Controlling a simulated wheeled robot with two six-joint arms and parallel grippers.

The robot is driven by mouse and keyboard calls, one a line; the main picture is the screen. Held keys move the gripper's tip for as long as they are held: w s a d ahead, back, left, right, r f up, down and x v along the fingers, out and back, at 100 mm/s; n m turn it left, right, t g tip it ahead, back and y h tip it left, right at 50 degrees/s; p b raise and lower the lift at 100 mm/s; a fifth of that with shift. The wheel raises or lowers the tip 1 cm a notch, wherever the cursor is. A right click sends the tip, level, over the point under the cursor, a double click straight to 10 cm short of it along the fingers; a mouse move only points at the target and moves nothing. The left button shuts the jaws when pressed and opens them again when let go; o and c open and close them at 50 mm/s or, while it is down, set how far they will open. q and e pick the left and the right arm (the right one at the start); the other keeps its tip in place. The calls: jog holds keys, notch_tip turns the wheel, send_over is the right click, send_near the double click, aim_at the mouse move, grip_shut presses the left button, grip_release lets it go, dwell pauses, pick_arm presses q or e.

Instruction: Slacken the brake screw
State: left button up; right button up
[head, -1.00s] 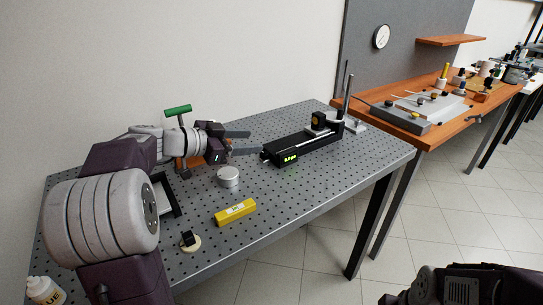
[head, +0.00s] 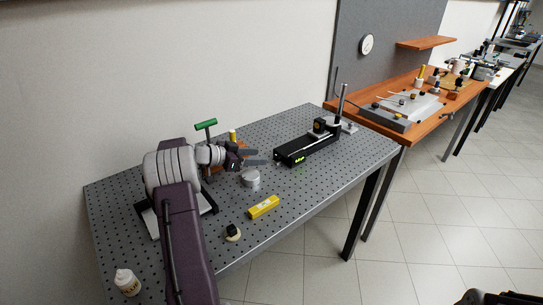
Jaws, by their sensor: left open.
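A black linear stage (head: 310,148) with a green lit display at its near end lies towards the back of the perforated table. A brake screw is too small to make out on it. My left gripper (head: 276,157) is open and empty, its fingers pointing right just short of the stage's near end. I cannot tell whether they touch it. A green T-handled tool (head: 206,125) stands upright behind my left wrist, its lower part hidden by the arm. My right gripper is not visible; only a dark sliver of my right side shows at the bottom right corner.
A grey round puck (head: 251,178) sits just below the left gripper in the picture. A yellow box (head: 264,207), a small black-topped disc (head: 233,232) and a white bottle (head: 127,282) stand nearer. A post (head: 343,103) rises beyond the stage. The table's right front is clear.

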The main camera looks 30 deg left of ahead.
aim_at(276, 157)
pick_arm(q)
jog(key=x, duration=0.5)
jog(key=shift+w+d+f+p, duration=0.1)
jog(key=shift+w+f+p, duration=0.05)
jog(key=shift+w+p, duration=0.2)
jog(key=shift+w+d+f, duration=0.25)
jog(key=shift+w+d, duration=0.05)
jog(key=shift+w, duration=0.2)
jog(key=shift+c, duration=0.3)
grip_shut()
jog(key=y+b, duration=0.1)
jog(key=b, duration=0.2)
jog(key=f+n+b, duration=0.1)
jog(key=b, duration=0.3)
jog(key=shift+d+f+t+y, duration=0.15)
jog(key=shift+d+t+y, duration=0.1)
jog(key=shift+t+y, duration=0.15)
jog(key=n+y+b, duration=0.1)
jog(key=b, duration=0.2)
jog(key=n+y+b, duration=0.1)
jog(key=b, duration=0.2)
jog(key=n+t+y+b, duration=0.1)
jog(key=b, duration=0.2)
jog(key=shift+s+d+r+n+y, duration=0.15)
jog(key=shift+d+r+n+y, duration=0.15)
jog(key=shift+d+r+n, duration=0.1)
jog(key=shift+r+n+y+b, duration=0.25)
jog(key=shift+n+y+b, duration=0.5)
jog(key=shift+b, duration=0.3)
